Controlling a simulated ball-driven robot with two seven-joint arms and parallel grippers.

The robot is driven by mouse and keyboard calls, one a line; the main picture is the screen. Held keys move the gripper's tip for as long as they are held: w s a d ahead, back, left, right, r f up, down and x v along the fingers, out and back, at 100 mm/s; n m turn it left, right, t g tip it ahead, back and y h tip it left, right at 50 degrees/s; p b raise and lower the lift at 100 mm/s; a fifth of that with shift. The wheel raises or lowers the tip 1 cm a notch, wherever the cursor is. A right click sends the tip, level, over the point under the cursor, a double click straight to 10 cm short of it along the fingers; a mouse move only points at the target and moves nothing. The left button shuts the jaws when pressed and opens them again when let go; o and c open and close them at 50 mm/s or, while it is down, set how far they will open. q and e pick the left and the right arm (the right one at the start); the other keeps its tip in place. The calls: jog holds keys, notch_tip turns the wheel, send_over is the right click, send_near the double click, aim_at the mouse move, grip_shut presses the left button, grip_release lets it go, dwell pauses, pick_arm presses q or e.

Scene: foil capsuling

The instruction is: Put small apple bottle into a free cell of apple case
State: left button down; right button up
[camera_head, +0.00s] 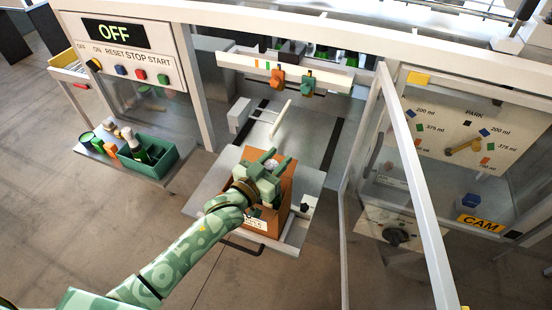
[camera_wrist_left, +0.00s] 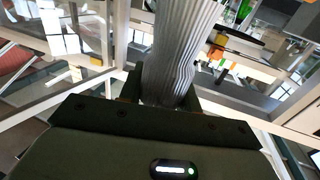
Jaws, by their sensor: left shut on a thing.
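My left gripper (camera_head: 268,166) is over the orange-brown case (camera_head: 285,190), which has a white label on its front, partly hidden by my arm. The gripper is shut on a bottle, seen as a small pale round top (camera_head: 271,163) between the fingers. In the left wrist view a grey, ribbed foil-like surface of the bottle (camera_wrist_left: 172,50) stands between the fingers. Most of the bottle and the cells of the case are hidden, so I cannot tell how deep the bottle sits. My right gripper is not in view.
The case stands on a grey platform (camera_head: 205,205) inside a machine frame. A glass door with a white frame (camera_head: 415,185) stands open at its right. At left, a tray holds a green bin (camera_head: 160,160) with a dark bottle. A control panel reads OFF (camera_head: 114,33).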

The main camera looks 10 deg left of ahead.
pick_arm(q)
jog(key=shift+f+b, duration=1.25)
jog(key=shift+f, duration=0.4)
jog(key=c, duration=0.9)
grip_release()
jog(key=shift+f, duration=0.1)
jog(key=b+v, duration=0.1)
jog(key=v, duration=1.5)
jog(key=shift+s+a, duration=0.15)
